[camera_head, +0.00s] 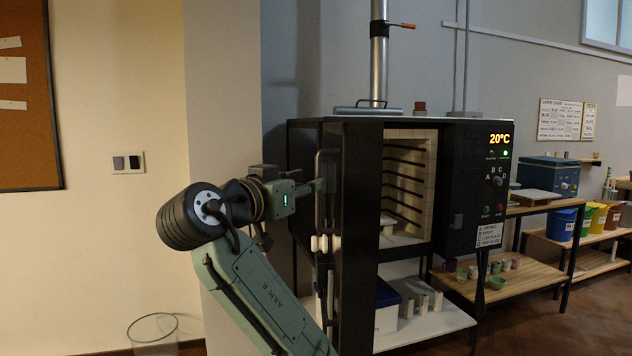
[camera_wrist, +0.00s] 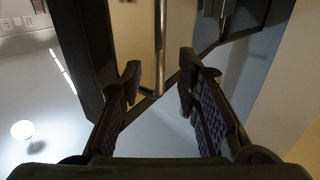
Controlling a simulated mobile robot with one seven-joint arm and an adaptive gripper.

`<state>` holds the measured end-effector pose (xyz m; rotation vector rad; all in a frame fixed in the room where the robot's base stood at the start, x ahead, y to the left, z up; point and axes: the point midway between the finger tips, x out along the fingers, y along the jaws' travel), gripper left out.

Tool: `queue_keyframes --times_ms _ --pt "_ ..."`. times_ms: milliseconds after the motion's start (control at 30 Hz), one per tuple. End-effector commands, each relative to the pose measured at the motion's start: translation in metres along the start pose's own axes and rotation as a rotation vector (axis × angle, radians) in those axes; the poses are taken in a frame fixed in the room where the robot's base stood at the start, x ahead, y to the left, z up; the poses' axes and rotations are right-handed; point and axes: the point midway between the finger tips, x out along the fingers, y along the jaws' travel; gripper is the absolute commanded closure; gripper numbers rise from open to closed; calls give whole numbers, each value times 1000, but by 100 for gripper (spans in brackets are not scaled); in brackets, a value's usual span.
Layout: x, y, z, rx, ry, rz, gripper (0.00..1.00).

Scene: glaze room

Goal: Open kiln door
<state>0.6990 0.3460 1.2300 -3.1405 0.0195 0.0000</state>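The kiln (camera_head: 467,190) is black, and its door (camera_head: 357,200) stands swung open toward me on the left, baring the pale brick chamber (camera_head: 410,180) with dark heating coils. A vertical handle bar (camera_head: 319,215) runs along the door's outer left side. My gripper (camera_head: 325,185) is at this bar, near its upper part. In the wrist view my gripper (camera_wrist: 159,78) has its two padded fingers apart, with the metal bar (camera_wrist: 160,45) between the tips and a gap on each side. In the head view the exact finger contact is too small to tell.
A wooden bench (camera_head: 535,205) and a low shelf (camera_head: 500,275) with small colored cups stand to the right. Beneath the kiln a white shelf (camera_head: 425,328) holds a blue box (camera_head: 387,306). A wire bin (camera_head: 153,332) stands at the left.

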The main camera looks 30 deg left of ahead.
Motion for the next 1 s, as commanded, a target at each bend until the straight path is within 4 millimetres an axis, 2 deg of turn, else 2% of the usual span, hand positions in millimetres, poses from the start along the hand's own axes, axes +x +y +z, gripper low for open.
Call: queue_keyframes --times_ms 100,333,500,1000 --pt "-27 -1 -1 2 2 -4 70" --pt "-59 -1 0 0 0 -3 70" --pt "-65 0 0 1 -1 0 70" --pt "-65 0 0 0 0 1 70"
